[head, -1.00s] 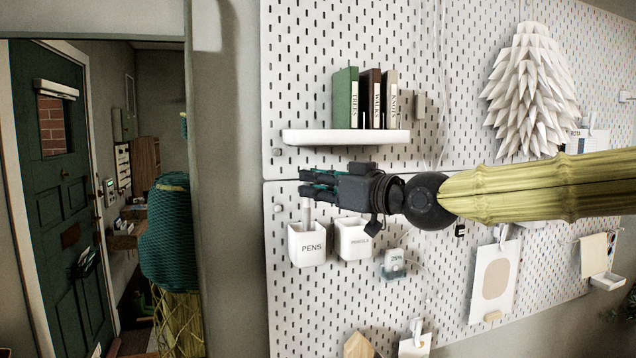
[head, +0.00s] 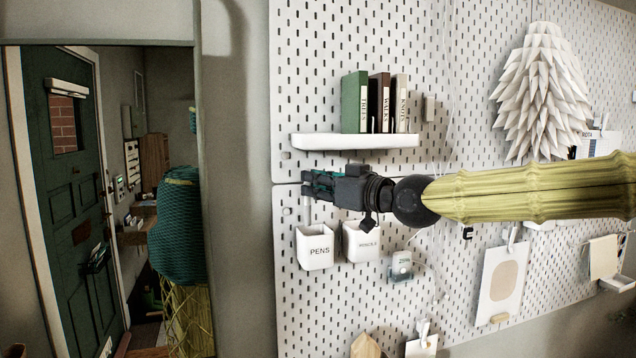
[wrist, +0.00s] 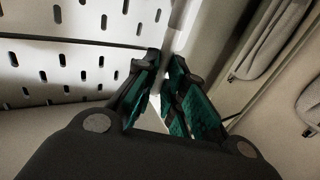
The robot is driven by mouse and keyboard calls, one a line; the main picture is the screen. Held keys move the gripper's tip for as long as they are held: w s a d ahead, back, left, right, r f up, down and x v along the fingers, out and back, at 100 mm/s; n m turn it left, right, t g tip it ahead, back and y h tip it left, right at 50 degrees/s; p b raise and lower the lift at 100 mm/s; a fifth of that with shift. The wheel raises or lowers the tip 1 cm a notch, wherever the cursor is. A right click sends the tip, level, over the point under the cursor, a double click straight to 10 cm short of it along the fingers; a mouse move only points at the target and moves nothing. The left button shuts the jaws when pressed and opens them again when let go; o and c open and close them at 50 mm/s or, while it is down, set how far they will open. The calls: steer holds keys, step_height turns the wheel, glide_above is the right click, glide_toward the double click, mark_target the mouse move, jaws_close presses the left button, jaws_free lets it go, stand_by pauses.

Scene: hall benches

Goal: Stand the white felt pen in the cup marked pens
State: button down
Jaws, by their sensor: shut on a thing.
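The white felt pen (wrist: 178,28) shows in the wrist view as a pale rod between the fingertips of my gripper (wrist: 165,65), which is shut on it. In the head view my gripper (head: 306,185) points left, in front of the pegboard and above the white cup marked PENS (head: 314,256). The pen is hard to make out there against the white board. I cannot tell whether its lower end is inside the cup mouth.
A second white cup (head: 362,250), with a small label, hangs just right of the pens cup. A white shelf (head: 350,141) with several books is close above my gripper. A small clear holder (head: 401,268) hangs lower right. A doorway lies to the left.

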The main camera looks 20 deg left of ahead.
steer(key=shift+w+a+p, duration=0.5)
steer(key=shift+w+a, duration=0.2)
steer(key=shift+w, duration=0.25)
steer(key=shift+w+a+f, duration=0.1)
steer(key=shift+w+a, duration=0.05)
steer(key=shift+w, duration=0.2)
steer(key=shift+f+b, duration=1.25)
steer(key=shift+f, duration=0.9)
steer(key=c, duration=1.4)
jaws_free()
